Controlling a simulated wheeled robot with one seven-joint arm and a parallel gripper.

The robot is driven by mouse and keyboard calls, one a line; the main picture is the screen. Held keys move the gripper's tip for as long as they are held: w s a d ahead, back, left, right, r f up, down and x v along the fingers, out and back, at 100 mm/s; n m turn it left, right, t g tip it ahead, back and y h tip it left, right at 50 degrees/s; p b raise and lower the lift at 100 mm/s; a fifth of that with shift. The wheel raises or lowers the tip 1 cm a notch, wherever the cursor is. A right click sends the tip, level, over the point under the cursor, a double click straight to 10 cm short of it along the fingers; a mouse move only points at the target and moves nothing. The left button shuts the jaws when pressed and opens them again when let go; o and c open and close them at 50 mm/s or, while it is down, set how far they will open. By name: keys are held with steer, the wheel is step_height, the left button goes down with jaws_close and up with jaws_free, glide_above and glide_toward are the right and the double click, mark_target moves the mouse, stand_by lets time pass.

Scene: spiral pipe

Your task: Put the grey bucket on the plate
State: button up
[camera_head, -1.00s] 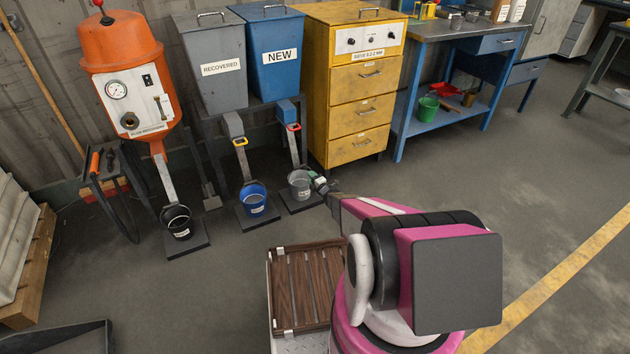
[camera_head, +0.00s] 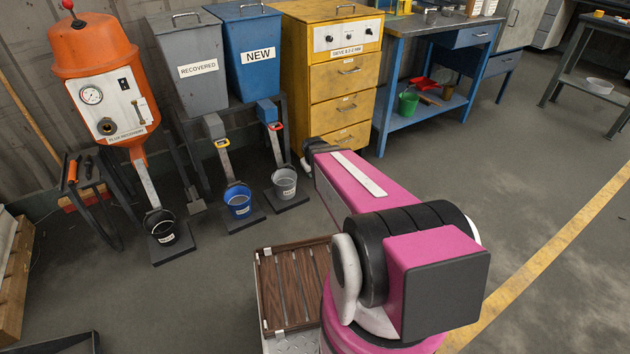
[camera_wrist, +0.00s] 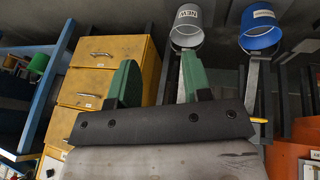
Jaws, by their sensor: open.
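The grey bucket (camera_head: 285,183) stands upright on a dark floor plate (camera_head: 290,204) below the blue NEW hopper. It also shows in the upside-down wrist view (camera_wrist: 185,28), with its label. My gripper (camera_wrist: 157,72) is open and empty, with two green fingers spread apart. The right finger points toward the grey bucket, with a gap between them. In the head view my fingers are hidden behind my pink arm, to the right of the bucket.
A blue bucket (camera_head: 238,201) and a black bucket (camera_head: 161,228) stand on neighbouring plates to the left. The yellow drawer cabinet (camera_head: 337,85) stands behind my arm. A slatted brown tray (camera_head: 266,293) lies at the front. Open floor extends to the right.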

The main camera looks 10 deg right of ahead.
steer(key=s+a+r+m+g, duration=0.1)
steer(key=s+r+g, duration=0.1)
steer(key=s, duration=0.5)
steer(key=s+a+r+m+g+y, duration=0.1)
steer(key=s+a+r+m+g, duration=0.1)
steer(key=s+r, duration=0.3)
steer(key=shift+s+m+g, duration=0.3)
steer(key=shift+s, duration=0.65)
